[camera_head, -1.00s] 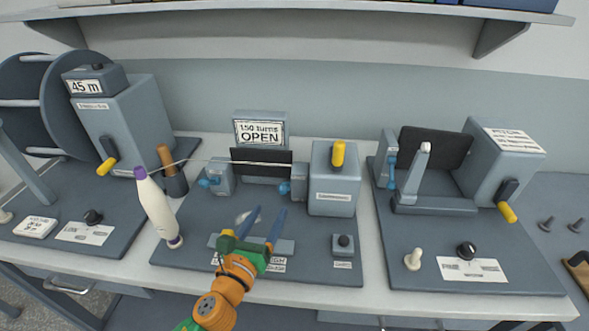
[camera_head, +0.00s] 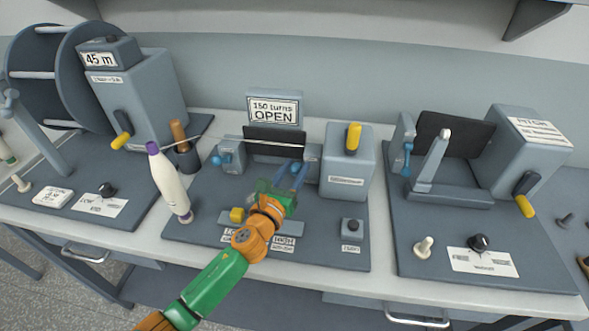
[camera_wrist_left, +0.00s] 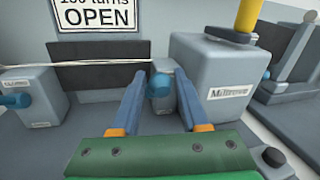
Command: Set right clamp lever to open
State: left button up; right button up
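The right clamp (camera_head: 313,158) of the middle station is a grey block at the right end of the dark panel. Its blue lever (camera_wrist_left: 159,86) shows in the left wrist view with a rounded end toward me; in the head view my fingers largely hide it. My left gripper (camera_head: 294,175) is open in front of this clamp. In the left wrist view its two blue fingers (camera_wrist_left: 158,100) stand apart on either side of the lever, and contact cannot be told. The left clamp (camera_head: 231,155) has a blue lever with a ball end (camera_head: 217,160). My right gripper is not in view.
A grey box with a yellow handle (camera_head: 353,137) stands close right of the right clamp. A sign reading OPEN (camera_head: 274,108) stands behind. A white and purple bottle-shaped object (camera_head: 168,184) is at the left. A thin thread runs across the station.

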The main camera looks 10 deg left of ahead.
pick_arm(q)
grip_shut()
dwell(1.1)
